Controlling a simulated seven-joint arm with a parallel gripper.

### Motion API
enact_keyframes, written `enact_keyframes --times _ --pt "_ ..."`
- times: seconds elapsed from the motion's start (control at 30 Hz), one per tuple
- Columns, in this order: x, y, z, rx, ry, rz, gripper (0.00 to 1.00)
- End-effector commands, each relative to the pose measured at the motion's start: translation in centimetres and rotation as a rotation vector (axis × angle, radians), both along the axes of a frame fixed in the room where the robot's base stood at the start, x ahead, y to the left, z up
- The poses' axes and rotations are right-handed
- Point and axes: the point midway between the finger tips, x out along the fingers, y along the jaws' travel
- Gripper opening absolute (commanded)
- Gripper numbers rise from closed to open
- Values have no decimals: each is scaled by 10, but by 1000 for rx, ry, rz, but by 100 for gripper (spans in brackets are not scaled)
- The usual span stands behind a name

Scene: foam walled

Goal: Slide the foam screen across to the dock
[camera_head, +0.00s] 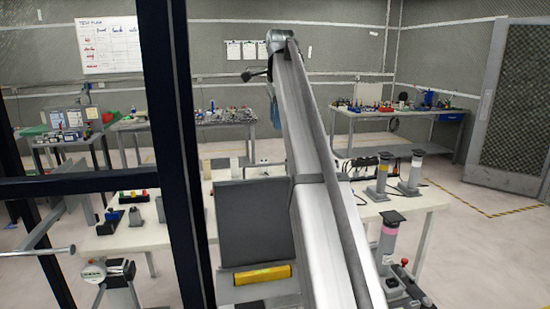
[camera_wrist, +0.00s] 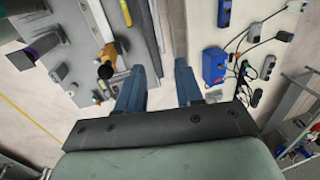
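A dark grey upright panel (camera_head: 253,225), which looks like the foam screen, stands on the near workbench just left of my arm in the head view. A yellow bar (camera_head: 262,275) lies along its foot. My arm hides what is to its right. My gripper (camera_wrist: 154,76) shows in the wrist view with two blue fingers apart and nothing between them. It points down over a gap between two work surfaces. In the head view I cannot make out the gripper. I cannot tell which thing is the dock, and I cannot pick out the screen for certain in the wrist view.
Grey cylindrical posts (camera_head: 385,176) stand on the white bench (camera_head: 432,194) right of my arm. A blue box (camera_wrist: 214,66) and cabled devices lie right of the gripper. A dark frame post (camera_head: 178,150) blocks part of the head view. Loaded benches line the back wall.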

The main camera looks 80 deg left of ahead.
Motion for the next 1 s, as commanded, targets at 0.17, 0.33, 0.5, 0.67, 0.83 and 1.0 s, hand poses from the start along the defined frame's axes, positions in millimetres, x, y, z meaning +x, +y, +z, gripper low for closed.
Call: enact_keyframes --times 0.17,0.33,0.5,0.67,0.83,1.0 --pt "-1 2 -17 -2 0 2 36" --pt "0 8 -46 -2 0 1 36" --pt "0 14 -76 -2 0 1 36" --pt "0 19 -100 0 0 1 36" --pt "0 23 -121 -1 0 1 36" --pt "0 26 -131 1 0 1 36"
